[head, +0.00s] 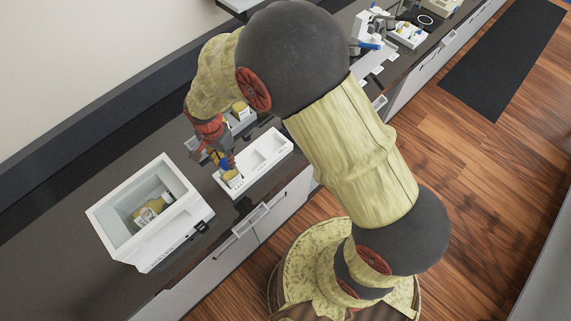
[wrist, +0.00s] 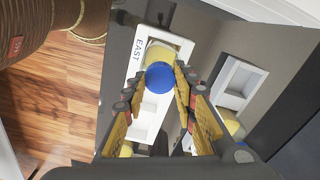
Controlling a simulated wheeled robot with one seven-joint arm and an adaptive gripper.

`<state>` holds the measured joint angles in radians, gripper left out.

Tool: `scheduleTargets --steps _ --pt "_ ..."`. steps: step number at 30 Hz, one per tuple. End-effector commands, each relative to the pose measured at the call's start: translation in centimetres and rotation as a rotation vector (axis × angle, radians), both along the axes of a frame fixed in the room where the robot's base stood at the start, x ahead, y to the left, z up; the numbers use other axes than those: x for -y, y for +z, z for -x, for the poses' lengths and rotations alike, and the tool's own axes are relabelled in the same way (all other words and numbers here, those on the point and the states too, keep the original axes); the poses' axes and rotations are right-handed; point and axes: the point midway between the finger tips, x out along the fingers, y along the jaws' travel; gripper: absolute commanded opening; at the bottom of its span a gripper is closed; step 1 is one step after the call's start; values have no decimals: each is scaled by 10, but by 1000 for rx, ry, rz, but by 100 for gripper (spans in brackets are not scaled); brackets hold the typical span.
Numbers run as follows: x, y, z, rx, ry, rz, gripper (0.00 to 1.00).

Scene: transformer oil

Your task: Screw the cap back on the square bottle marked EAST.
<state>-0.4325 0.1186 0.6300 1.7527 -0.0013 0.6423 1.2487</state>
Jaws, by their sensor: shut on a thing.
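A blue cap (wrist: 160,78) sits between the fingertips of my gripper (wrist: 163,84) in the wrist view, and the jaws are shut on it. The cap (head: 221,163) also shows as a small blue patch in the head view. Behind the cap is a bottle with yellow contents (wrist: 161,51), standing in one end of a white tray (wrist: 149,127) marked EAST. In the head view the bottle (head: 232,180) is in the near left end of this tray, right under my gripper (head: 222,160). The cap covers the bottle's neck, so I cannot tell whether they touch.
A white open box (head: 112,238) with a bottle (head: 150,212) lying inside stands left of the tray. Another white tray (wrist: 242,82) with a yellow-filled bottle (wrist: 233,123) is beside the EAST tray. Further equipment (head: 409,33) stands along the dark counter at the far right.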

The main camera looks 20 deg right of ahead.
Motion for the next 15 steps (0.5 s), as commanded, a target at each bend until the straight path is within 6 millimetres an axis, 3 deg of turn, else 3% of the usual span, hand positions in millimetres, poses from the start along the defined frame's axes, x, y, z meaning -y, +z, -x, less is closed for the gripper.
scheduleTargets --steps 7,8,15 --pt "0 0 0 0 -322 0 0" --pt "0 0 0 0 -312 0 29" --pt "0 0 0 0 -307 0 43"
